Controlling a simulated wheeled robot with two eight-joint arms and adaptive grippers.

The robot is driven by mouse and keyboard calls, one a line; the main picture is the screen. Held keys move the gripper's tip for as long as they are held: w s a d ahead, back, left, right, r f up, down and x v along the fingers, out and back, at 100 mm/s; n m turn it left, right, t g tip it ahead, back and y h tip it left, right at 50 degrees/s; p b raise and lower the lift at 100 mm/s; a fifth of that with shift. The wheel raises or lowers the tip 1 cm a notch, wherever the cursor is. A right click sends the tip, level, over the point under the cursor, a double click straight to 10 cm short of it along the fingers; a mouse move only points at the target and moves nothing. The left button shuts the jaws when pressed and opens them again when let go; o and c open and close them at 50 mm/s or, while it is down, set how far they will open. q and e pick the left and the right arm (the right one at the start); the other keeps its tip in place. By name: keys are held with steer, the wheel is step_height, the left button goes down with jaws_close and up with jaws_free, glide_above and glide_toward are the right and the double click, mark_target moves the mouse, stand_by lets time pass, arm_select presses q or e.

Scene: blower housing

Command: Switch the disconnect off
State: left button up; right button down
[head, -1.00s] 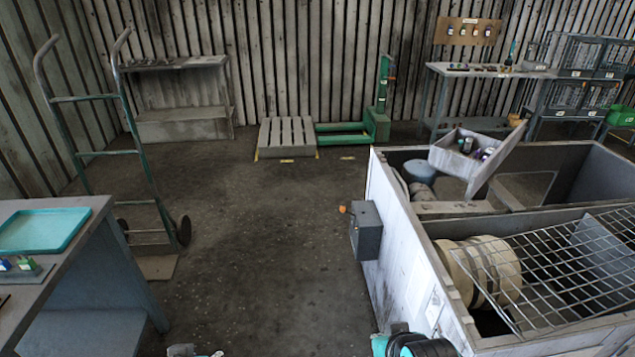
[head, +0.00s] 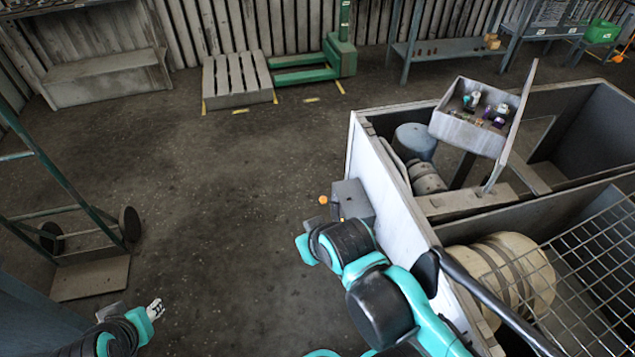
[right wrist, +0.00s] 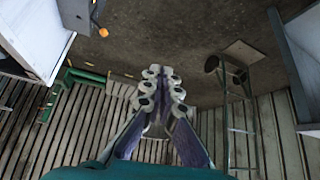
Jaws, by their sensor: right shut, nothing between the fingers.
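The disconnect is a grey box (head: 352,200) on the outer left wall of the housing. Its lever ends in an orange knob (head: 323,200) on the box's left side. In the right wrist view the box (right wrist: 73,14) and the orange knob (right wrist: 103,32) are at the upper left. My right gripper (right wrist: 162,85) is shut and empty, apart from the knob. In the head view my right arm reaches up close to the box, and its fingers are hidden. My left gripper (head: 155,309) is low at the left, far from the box; its jaw opening is unclear.
The open housing (head: 396,235) fills the right side, with a wire grate (head: 590,270) and a tilted control box (head: 470,130). A hand truck (head: 90,270) stands at the left. A pallet (head: 237,80) and green lift (head: 340,55) stand at the back. The floor left of the disconnect is clear.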

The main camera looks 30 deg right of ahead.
arm_select(q)
steer(key=shift+o, duration=0.7)
steer(key=shift+s, duration=0.2)
arm_select(e)
steer(key=w+d+r+m+g+p, duration=0.1)
steer(key=w+d+r+m, duration=0.1)
steer(key=w+m, duration=0.15)
steer(key=w+d+r+m+p, duration=0.1)
steer(key=w+d+r+m, duration=0.1)
steer(key=w, duration=0.2)
steer(key=m+g+y+p, duration=0.2)
steer(key=m+g+p, duration=0.15)
steer(key=m, duration=1.15)
glide_above(325, 197)
steer(key=s+d, duration=0.3)
steer(key=s, duration=0.1)
step_height(325, 197, down, 17)
arm_select(q)
step_height(325, 197, up, 6)
steer(key=shift+w+f, duration=0.1)
steer(key=shift+f, duration=0.05)
arm_select(e)
steer(key=shift+f+m, duration=0.2)
steer(key=shift+m, duration=0.05)
